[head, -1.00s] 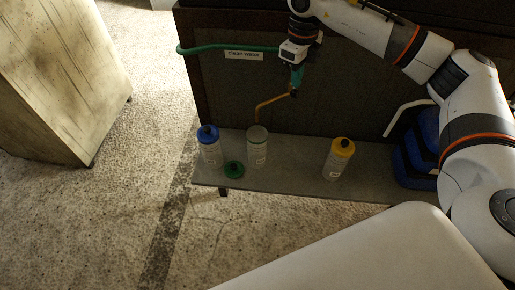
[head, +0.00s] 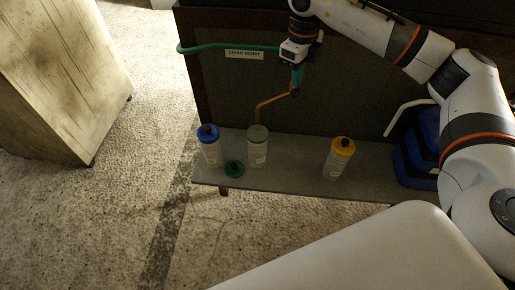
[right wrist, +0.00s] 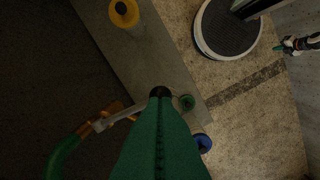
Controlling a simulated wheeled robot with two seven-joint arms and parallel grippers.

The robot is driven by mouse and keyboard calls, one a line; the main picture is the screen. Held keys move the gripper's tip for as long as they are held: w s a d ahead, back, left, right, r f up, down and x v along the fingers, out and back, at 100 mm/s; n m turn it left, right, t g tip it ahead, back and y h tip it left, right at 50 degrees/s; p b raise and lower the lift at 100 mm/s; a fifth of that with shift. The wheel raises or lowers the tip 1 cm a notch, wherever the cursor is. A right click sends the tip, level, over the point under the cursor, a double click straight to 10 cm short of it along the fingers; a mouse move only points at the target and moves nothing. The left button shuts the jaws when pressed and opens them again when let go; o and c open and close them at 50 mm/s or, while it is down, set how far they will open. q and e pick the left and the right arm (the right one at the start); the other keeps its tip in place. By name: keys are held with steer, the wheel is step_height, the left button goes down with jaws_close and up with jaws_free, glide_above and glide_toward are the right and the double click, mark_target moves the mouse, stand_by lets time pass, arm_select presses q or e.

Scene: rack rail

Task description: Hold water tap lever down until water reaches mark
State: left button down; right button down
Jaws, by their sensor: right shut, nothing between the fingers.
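My right gripper (head: 296,84) is shut and empty, pointing down at the tap beside the dark panel. Its green fingers (right wrist: 160,96) fill the lower middle of the right wrist view. The grey tap lever (right wrist: 122,118) runs in under them; I cannot tell whether they touch it. The copper spout (head: 270,103) bends down over an uncapped translucent bottle (head: 257,152) on the shelf. A green line rings the bottle near its top; the water level is not clear. My left gripper seems to show small in the right wrist view (right wrist: 287,47), too small to read.
The grey shelf (head: 290,172) also holds a blue-capped bottle (head: 209,146), a loose green cap (head: 234,168) and a yellow-capped bottle (head: 338,158). Blue containers (head: 412,165) stand at the right end. A green hose (head: 225,48) runs along the panel by a "clean water" label (head: 244,55).

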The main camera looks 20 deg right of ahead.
mark_target(295, 89)
steer(key=shift+f, duration=0.2)
steer(key=shift+f+b, duration=1.65)
steer(key=shift+f, duration=0.5)
stand_by(5.7)
